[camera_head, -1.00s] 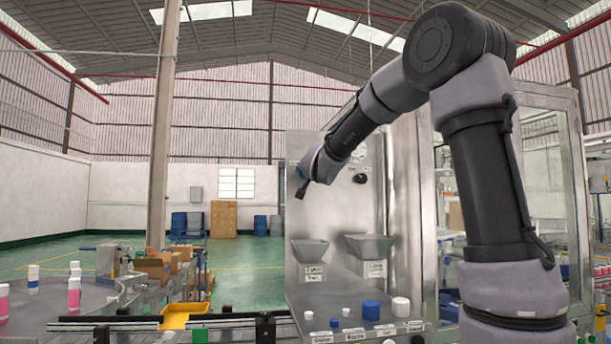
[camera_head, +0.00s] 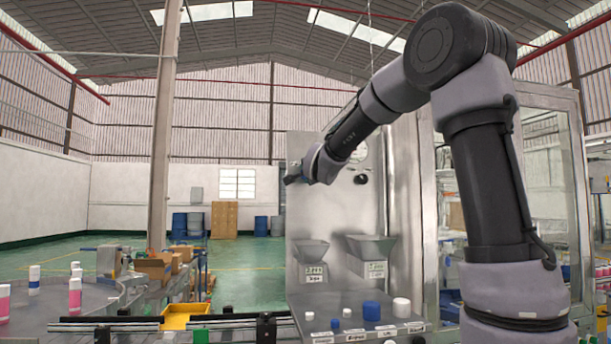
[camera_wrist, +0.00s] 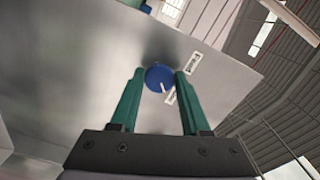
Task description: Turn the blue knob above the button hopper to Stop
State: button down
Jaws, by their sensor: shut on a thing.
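The blue knob (camera_wrist: 159,77) is on the grey metal panel (camera_wrist: 80,45) in the wrist view, with a white pointer line toward its lower right. Two small white labels sit beside it, one to the upper right (camera_wrist: 193,64) and one to the lower right (camera_wrist: 171,96); I cannot read them. My gripper (camera_wrist: 158,84) has its green fingers on both sides of the knob, shut on it. In the head view my gripper (camera_head: 291,176) is at the upper left of the panel, above the left hopper (camera_head: 310,251); my wrist hides the knob there.
A second hopper (camera_head: 370,246) and a black knob (camera_head: 360,179) are to the right on the panel. Blue and white caps stand on the shelf below, including a blue cap (camera_head: 371,310). A yellow tray (camera_head: 185,314) and a conveyor are at lower left.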

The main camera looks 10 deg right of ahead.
dwell(0.4)
jog(key=shift+c, duration=1.9)
grip_release()
jog(key=s, duration=1)
jog(key=shift+s, duration=0.4)
jog(key=shift+f, duration=0.1)
jog(key=s+d+f+n+g, duration=0.2)
jog(key=s+f, duration=0.4)
jog(key=s, duration=0.3)
jog(key=s+d+f+n+g+y, duration=0.1)
jog(key=s+d+f+n+g, duration=0.1)
jog(key=s+f+n+g, duration=0.2)
jog(key=s+d+f+n+g+y, duration=0.1)
jog(key=s+f+n+g, duration=0.3)
jog(key=s+f, duration=0.6)
jog(key=s+d, duration=0.1)
jog(key=s, duration=0.4)
jog(key=shift+s+g, duration=0.25)
jog(key=shift+g, duration=0.15)
